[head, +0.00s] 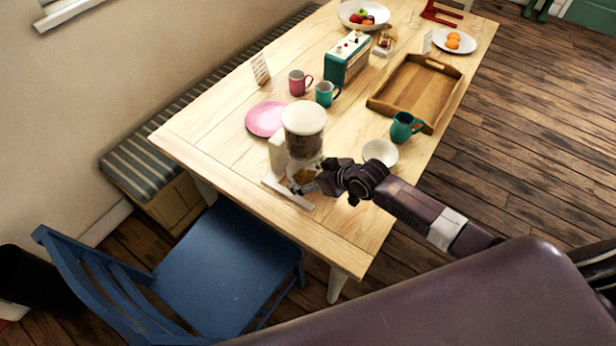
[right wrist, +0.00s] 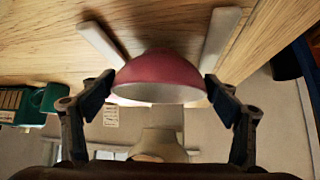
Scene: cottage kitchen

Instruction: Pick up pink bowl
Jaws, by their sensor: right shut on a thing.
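The pink bowl (right wrist: 160,72) has a pink outside and a pale inside. In the right wrist view it sits between the two fingers of my right gripper (right wrist: 160,90), which is shut on it by its sides. In the head view, my right gripper (head: 306,182) is at the foot of the cereal dispenser (head: 303,130). The bowl is mostly hidden there by the gripper and dispenser. The wrist view shows the dispenser's two pale base legs beside the bowl. Whether the bowl is clear of the table, I cannot tell. My left gripper is not in view.
On the wooden table (head: 225,130), a white bowl (head: 380,152) and a teal jug (head: 404,127) stand right of the dispenser. A pink plate (head: 264,119), pink mug (head: 298,83), teal mug (head: 325,94) and wooden tray (head: 412,88) lie beyond. A blue chair (head: 225,260) stands at the near edge.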

